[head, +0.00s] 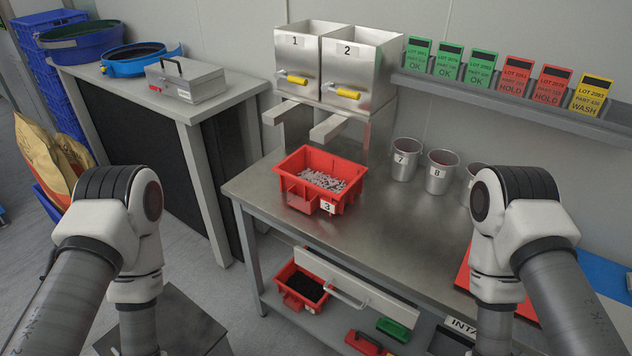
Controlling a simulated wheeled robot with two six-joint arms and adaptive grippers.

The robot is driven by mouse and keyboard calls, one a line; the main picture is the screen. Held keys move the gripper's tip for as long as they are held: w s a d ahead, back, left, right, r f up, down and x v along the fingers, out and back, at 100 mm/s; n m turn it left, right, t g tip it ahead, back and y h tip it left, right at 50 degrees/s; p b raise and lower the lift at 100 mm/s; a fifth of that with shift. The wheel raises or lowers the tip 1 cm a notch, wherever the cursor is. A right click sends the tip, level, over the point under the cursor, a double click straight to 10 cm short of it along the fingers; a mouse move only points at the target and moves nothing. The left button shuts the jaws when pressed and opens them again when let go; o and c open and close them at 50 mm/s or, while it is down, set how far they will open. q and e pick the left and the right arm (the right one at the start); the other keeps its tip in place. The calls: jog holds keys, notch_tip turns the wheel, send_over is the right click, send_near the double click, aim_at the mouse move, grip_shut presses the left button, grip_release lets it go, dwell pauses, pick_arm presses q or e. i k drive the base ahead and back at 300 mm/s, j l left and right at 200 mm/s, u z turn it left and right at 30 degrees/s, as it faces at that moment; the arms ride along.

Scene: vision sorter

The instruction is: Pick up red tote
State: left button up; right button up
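A red tote (293,184) labelled 3 stands upright on the steel table, in front of the two numbered hoppers. It holds many small grey parts. A second red tote (284,296) with dark contents sits on the shelf below the tabletop. My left arm comes in at the lower left and my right arm at the lower right. Both are well apart from the tote on the table. Neither gripper's fingers show in the head view.
Steel hoppers 1 (295,57) and 2 (349,72) stand behind the tote. Metal cups 7 (406,160) and 8 (440,172) stand to its right. The steel tabletop (400,235) is clear in front of the cups. A side bench (110,82) holds a metal toolbox (187,80).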

aim_at(312, 178)
jog(key=i+j+z, duration=0.1)
jog(key=z, duration=0.25)
jog(key=i+j+z, duration=0.45)
jog(key=z, duration=0.25)
jog(key=i, duration=0.05)
